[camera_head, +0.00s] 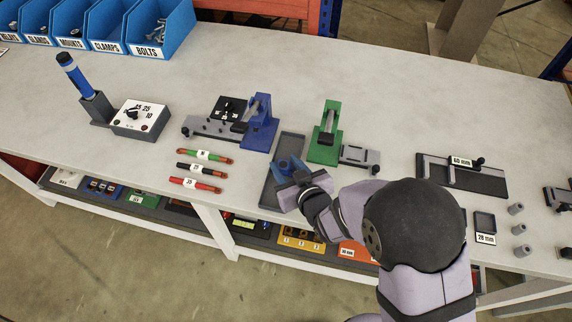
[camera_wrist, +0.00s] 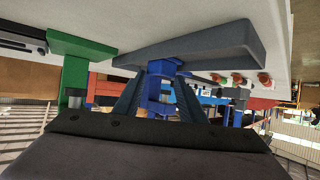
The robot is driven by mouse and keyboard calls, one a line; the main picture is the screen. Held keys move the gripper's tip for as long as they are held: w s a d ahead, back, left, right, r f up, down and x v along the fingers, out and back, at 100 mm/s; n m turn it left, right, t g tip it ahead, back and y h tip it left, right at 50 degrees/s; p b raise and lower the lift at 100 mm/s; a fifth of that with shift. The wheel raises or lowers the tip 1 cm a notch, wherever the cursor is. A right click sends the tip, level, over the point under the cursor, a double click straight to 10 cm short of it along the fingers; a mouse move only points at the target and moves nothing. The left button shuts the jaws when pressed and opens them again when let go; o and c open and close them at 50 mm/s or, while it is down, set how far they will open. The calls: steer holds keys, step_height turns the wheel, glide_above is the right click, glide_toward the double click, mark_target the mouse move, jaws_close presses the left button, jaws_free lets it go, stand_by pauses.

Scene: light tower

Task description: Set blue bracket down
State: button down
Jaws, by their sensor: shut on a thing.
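My gripper (camera_head: 288,168) is shut on a blue part, which I take to be the blue bracket (camera_wrist: 160,78). It holds the bracket at a long dark grey tray (camera_head: 276,193) in the middle of the bench. In the wrist view, which looks upside down, the bracket is between the two fingers, its end close against the tray (camera_wrist: 215,45). I cannot tell whether it touches the tray. My gripper and wrist hide part of the bracket and the tray's near end in the head view.
A blue upright fixture (camera_head: 261,124) stands left of the tray and a green one (camera_head: 325,138) right of it. Several banded rods (camera_head: 204,156) lie to the left. A switch box (camera_head: 141,118) is farther left, a 60 mm gauge (camera_head: 464,175) to the right.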

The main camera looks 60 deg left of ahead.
steer(key=c, duration=1)
jaws_free()
steer(key=shift+c, duration=0.2)
steer(key=shift+d, duration=0.1)
steer(key=shift+b+v, duration=0.75)
steer(key=shift+v, duration=2.85)
